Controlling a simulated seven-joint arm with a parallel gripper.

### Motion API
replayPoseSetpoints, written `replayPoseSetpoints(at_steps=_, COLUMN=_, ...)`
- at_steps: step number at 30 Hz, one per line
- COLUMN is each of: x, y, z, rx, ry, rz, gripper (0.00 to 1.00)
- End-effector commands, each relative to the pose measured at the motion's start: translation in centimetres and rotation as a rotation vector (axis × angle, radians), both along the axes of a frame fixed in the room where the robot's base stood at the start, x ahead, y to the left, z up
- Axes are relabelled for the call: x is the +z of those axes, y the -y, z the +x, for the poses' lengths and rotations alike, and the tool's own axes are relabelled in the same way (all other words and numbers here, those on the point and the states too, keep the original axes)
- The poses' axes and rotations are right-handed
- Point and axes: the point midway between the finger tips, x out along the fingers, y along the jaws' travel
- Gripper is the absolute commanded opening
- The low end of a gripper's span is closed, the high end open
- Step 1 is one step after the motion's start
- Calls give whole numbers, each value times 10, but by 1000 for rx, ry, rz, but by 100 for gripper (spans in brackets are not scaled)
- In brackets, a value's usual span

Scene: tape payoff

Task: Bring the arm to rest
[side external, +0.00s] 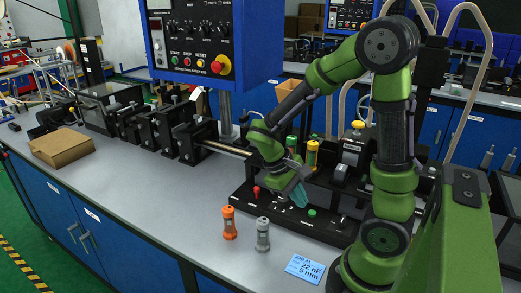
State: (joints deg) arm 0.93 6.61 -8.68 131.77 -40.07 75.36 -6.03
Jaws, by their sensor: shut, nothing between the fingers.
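My green arm bends over from the right. My gripper (299,194) points downward above the black fixture plate (268,208), near its middle. Its fingers are shut with nothing between them, and a gap shows between them and the plate, though the exact height is hard to tell. The wrist hides part of the plate and what lies behind it.
An orange cylinder (228,223) and a grey cylinder (262,235) stand upright in front of the plate. A red knob (256,191) and green knob (312,212) are on it. A yellow-topped cylinder (312,153) stands behind. A blue card (304,268) and cardboard box (62,148) lie on the bench.

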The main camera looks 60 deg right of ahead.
Motion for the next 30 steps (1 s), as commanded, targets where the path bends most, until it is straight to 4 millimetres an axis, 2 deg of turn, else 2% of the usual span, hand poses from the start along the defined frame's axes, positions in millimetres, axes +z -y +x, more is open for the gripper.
replayPoseSetpoints(at_steps=1, x=8, y=-15, z=6, rx=-15, ry=105, rz=47, gripper=0)
replayPoseSetpoints(at_steps=6, x=41, y=-63, z=27, rx=-71, ry=446, rz=205, gripper=0)
replayPoseSetpoints(at_steps=9, x=71, y=-90, z=36, rx=-97, ry=650, rz=297, gripper=0)
replayPoseSetpoints(at_steps=13, x=107, y=-114, z=37, rx=-112, ry=860, rz=389, gripper=0)
replayPoseSetpoints(at_steps=16, x=127, y=-125, z=33, rx=-109, ry=961, rz=432, gripper=0)
replayPoseSetpoints(at_steps=21, x=143, y=-129, z=27, rx=-88, ry=1030, rz=445, gripper=0)
replayPoseSetpoints(at_steps=30, x=145, y=-129, z=27, rx=-86, ry=1035, rz=445, gripper=0)
